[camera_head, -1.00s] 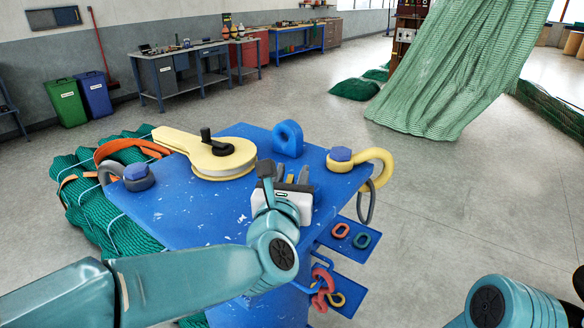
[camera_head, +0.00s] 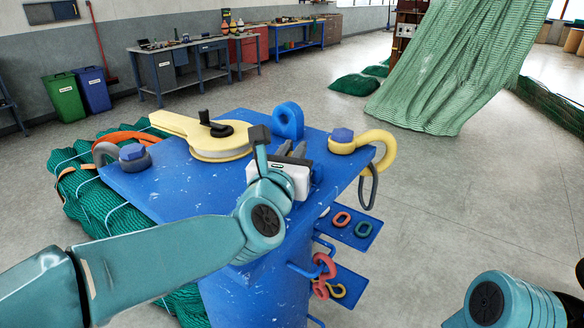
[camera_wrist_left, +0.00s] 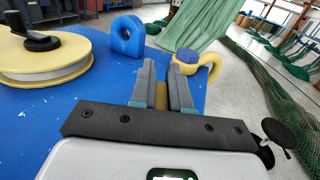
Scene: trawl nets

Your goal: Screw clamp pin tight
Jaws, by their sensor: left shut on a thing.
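My left gripper (camera_head: 292,150) is over the right part of the blue table top (camera_head: 165,185). In the left wrist view, its fingers (camera_wrist_left: 164,84) are a little apart, with a small dull yellow thing (camera_wrist_left: 161,96) between them, mostly hidden. A yellow round block (camera_head: 190,138) with a black crank-like handle (camera_head: 215,127) lies left of the gripper, apart from it; I cannot tell if this handle is the clamp pin. A yellow hook-shaped shackle (camera_head: 378,140) with a blue hex head (camera_head: 343,135) is to the right. My right gripper is out of view.
A blue upright eye (camera_head: 288,120) stands at the table's far edge. A grey shackle with a blue hex head (camera_head: 132,152) is at the left corner. Side shelves (camera_head: 350,232) hold coloured links.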

